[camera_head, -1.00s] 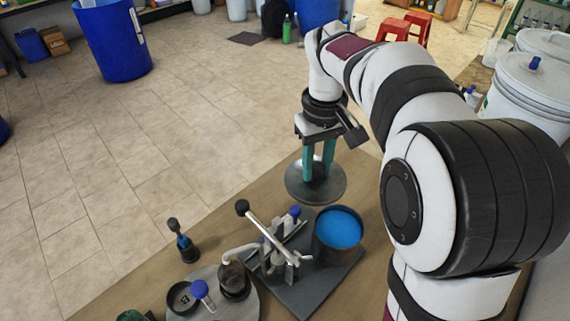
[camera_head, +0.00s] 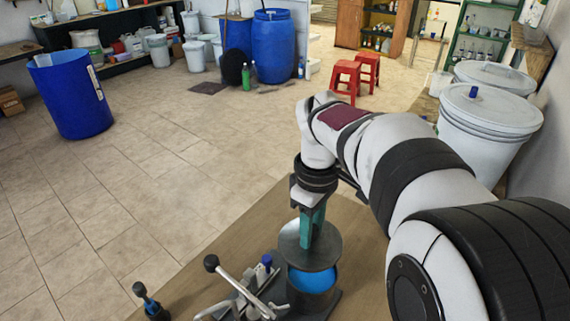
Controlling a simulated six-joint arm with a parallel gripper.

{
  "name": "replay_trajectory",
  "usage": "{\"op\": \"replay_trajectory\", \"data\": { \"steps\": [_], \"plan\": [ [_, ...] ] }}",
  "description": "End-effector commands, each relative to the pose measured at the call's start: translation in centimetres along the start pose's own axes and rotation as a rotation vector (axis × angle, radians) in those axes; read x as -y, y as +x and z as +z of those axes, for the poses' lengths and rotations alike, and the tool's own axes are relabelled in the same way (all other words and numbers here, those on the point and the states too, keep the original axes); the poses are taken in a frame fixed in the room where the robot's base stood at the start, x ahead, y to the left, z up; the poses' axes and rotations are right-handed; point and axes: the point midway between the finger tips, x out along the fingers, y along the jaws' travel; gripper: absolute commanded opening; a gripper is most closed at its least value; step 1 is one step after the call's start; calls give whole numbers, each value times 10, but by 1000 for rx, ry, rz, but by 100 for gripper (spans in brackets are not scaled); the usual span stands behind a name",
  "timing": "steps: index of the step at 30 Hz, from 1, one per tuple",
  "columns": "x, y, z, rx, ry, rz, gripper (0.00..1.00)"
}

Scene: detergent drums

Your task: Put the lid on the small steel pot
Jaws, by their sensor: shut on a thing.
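My gripper (camera_head: 306,240) has teal fingers pointing down and is shut on the round grey lid (camera_head: 328,247). The lid hangs about level over the far part of the small steel pot (camera_head: 308,301). The pot stands upright, and blue contents (camera_head: 315,281) show in it below the lid's near edge. The lid hides the pot's far rim. I cannot tell how large the gap between lid and rim is.
A clamp with a light lever and black knob (camera_head: 211,263) stands left of the pot, beside a blue-capped item (camera_head: 266,261). A dark blue-and-black tool (camera_head: 148,301) stands at the front left. White drums (camera_head: 487,125) stand at right. The wooden tabletop (camera_head: 352,232) behind the pot is bare.

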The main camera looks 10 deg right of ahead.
Motion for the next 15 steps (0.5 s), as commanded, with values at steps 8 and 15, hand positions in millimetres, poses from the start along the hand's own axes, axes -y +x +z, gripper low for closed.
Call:
{"op": "replay_trajectory", "data": {
  "steps": [8, 15],
  "plan": [
    [-11, 29, 3, 0, -624, -2, 0],
    [-14, 43, 4, -2, -822, -1, 0]
  ]
}}
